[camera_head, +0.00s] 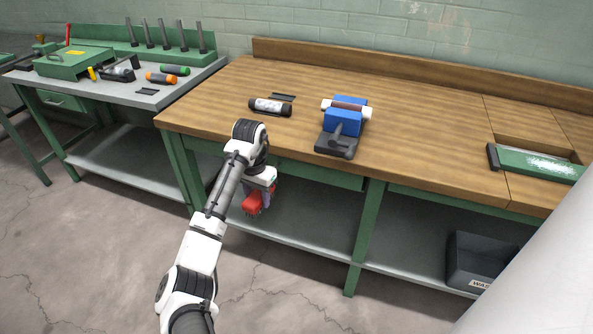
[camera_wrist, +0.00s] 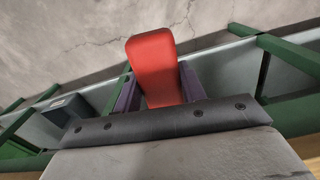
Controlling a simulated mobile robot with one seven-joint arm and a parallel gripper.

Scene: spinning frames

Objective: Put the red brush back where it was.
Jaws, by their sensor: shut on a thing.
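The red brush (camera_head: 255,202) is held in my gripper (camera_head: 260,191), which hangs in front of the wooden bench's front edge, below the level of its top. In the wrist view, the red brush (camera_wrist: 152,65) shows as a smooth red block between the two purple fingers of my gripper (camera_wrist: 158,88). The fingers are shut on it. The far end of the brush and any bristles are hard to make out. The spot where the brush was earlier cannot be told from these frames.
The wooden bench (camera_head: 420,150) holds a dark cylinder (camera_head: 270,107), a blue vise-like device (camera_head: 343,122) and a green tray (camera_head: 540,165). A grey bin (camera_head: 480,260) sits on the lower shelf. A grey side table (camera_head: 130,95) with pegs and tools stands left. Bench legs flank the gripper.

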